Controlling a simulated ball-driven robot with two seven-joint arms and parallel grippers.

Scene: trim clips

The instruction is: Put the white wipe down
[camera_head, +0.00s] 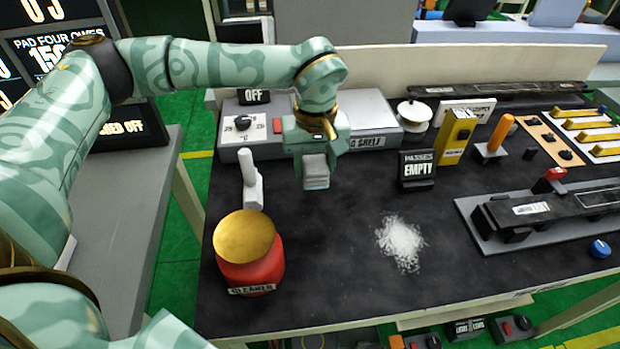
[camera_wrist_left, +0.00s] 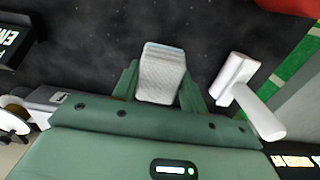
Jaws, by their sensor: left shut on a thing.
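The white wipe (camera_head: 316,172) is a small pale folded block. My left gripper (camera_head: 315,158) is shut on it and points down over the dark bench top, in the left half of the head view. In the left wrist view the wipe (camera_wrist_left: 162,72) sits between the two green fingers (camera_wrist_left: 160,92), with its far end sticking out past them. I cannot tell whether its lower end touches the bench or hangs just above it. My right gripper is not in view.
A grey shelf (camera_head: 370,112) lies behind. White powder (camera_head: 402,243) is spilled at front right, by an "EMPTY" sign (camera_head: 418,170). Bare bench (camera_head: 330,260) lies between tub and powder.

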